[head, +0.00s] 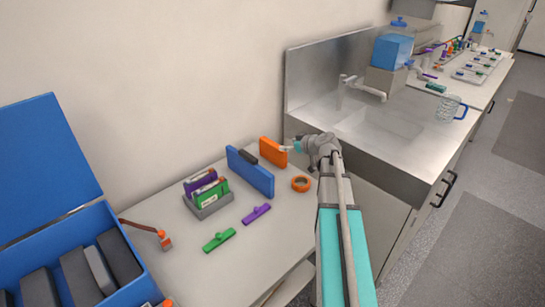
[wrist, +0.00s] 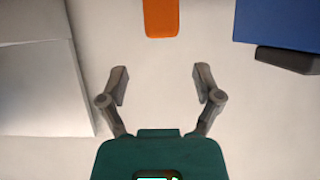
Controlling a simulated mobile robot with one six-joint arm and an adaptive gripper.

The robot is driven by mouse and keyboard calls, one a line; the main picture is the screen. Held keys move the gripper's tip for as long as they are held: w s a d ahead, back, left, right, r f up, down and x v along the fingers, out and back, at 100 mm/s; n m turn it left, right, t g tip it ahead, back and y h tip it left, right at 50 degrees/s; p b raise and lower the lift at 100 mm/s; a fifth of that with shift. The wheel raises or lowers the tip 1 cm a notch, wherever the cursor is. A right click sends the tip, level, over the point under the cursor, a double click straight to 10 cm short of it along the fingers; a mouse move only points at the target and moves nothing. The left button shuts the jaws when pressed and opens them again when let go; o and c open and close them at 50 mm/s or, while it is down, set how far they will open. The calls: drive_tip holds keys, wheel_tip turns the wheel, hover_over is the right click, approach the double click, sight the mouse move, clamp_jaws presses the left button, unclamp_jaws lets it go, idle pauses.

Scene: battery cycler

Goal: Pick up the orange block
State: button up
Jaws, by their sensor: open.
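The orange block (head: 270,152) stands upright on the white counter near the back wall, to the right of a blue panel-shaped block (head: 250,175). In the wrist view an orange piece that appears to be the same block (wrist: 161,16) is at the top centre, cut off by the frame edge. My gripper (head: 289,149) is close beside the block's right side in the head view. In the wrist view my gripper (wrist: 161,76) has its fingers spread, with only bare pale surface between them. The orange piece lies beyond the fingertips, centred between them and apart from both.
In the wrist view a blue object (wrist: 280,22) with a dark part is at upper right. An orange ring (head: 300,184), purple piece (head: 256,214), green piece (head: 219,239) and grey holder (head: 210,205) are on the counter. A steel sink (head: 378,132) is right.

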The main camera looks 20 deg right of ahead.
sight(275, 144)
drive_tip(key=shift+b+x, duration=0.5)
drive_tip(key=shift+x, duration=1.4)
drive_tip(key=shift+a+b+x, duration=0.2)
drive_tip(key=shift+b+x, duration=0.9)
drive_tip(key=shift+x, duration=1.45)
drive_tip(key=shift+r, duration=0.1)
drive_tip(key=c, duration=0.9)
